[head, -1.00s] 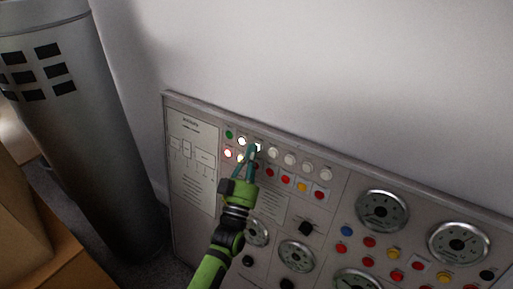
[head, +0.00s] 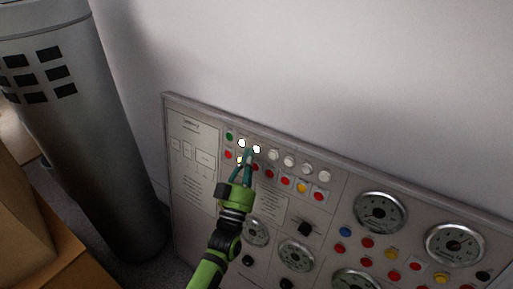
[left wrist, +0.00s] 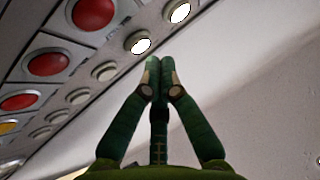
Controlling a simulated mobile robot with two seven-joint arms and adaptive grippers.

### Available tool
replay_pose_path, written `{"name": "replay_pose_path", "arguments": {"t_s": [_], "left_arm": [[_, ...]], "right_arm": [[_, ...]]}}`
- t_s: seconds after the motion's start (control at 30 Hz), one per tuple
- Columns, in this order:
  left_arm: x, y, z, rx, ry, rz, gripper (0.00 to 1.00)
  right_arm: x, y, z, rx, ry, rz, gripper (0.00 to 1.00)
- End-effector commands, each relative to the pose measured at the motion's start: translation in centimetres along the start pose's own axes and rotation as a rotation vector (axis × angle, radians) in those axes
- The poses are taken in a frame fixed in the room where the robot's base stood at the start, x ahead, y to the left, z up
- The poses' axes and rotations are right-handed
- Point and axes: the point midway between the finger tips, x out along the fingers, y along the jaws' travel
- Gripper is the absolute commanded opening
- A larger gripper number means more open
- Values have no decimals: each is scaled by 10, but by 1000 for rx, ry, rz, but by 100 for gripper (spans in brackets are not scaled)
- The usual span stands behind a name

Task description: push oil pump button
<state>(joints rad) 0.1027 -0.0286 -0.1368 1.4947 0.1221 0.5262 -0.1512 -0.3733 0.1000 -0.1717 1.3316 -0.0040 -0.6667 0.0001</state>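The grey control panel (head: 190,185) leans near the wall, with rows of round buttons. Its labels are too small to read, so I cannot tell which button is the oil pump button. In the top row, a green button (head: 229,136) is at the left end, followed by a lit white button (head: 242,142) and a second lit white button (head: 257,149). My left gripper (head: 248,155) is just below the second lit button, fingertips together and empty. In the left wrist view, the shut fingertips (left wrist: 160,70) appear apart from the lit buttons (left wrist: 139,43).
Unlit pale buttons (head: 289,161) continue right along the top row. Red buttons (head: 270,174) sit below. Round gauges (head: 380,211) fill the right side. A grey cylinder (head: 85,130) and a brown box (head: 25,225) stand left. The wall (head: 320,70) above is bare.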

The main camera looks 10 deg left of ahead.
Motion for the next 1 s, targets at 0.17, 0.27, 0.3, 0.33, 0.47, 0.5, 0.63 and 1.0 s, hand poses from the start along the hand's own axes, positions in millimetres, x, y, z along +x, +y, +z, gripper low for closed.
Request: {"name": "replay_pose_path", "arguments": {"t_s": [0.17, 0.27, 0.3, 0.33, 0.47, 0.5, 0.63, 1.0], "left_arm": [[-4, -2, -5, 1, -2, 0, 0], [-10, -4, -13, 1, -2, -1, 0], [-13, -6, -16, 1, -3, -1, 0], [-14, -6, -18, 1, -2, 0, 0], [-24, -10, -26, 2, -2, 0, 0], [-27, -11, -28, 2, -2, 0, 0], [-33, -13, -33, 0, -2, 0, 0], [-35, -14, -33, 0, 0, 0, 0]], "right_arm": [[-7, 0, -2, 0, 0, 0, 60], [-16, 1, -4, 0, 0, 0, 60], [-19, 1, -5, 0, 0, 0, 60], [-21, 1, -6, 0, 0, 0, 60], [-30, 1, -8, 0, 0, 0, 60], [-32, 1, -9, 0, 0, 0, 60], [-36, 1, -10, 0, 0, 0, 60], [-35, 1, -10, 0, 0, 0, 60]]}}
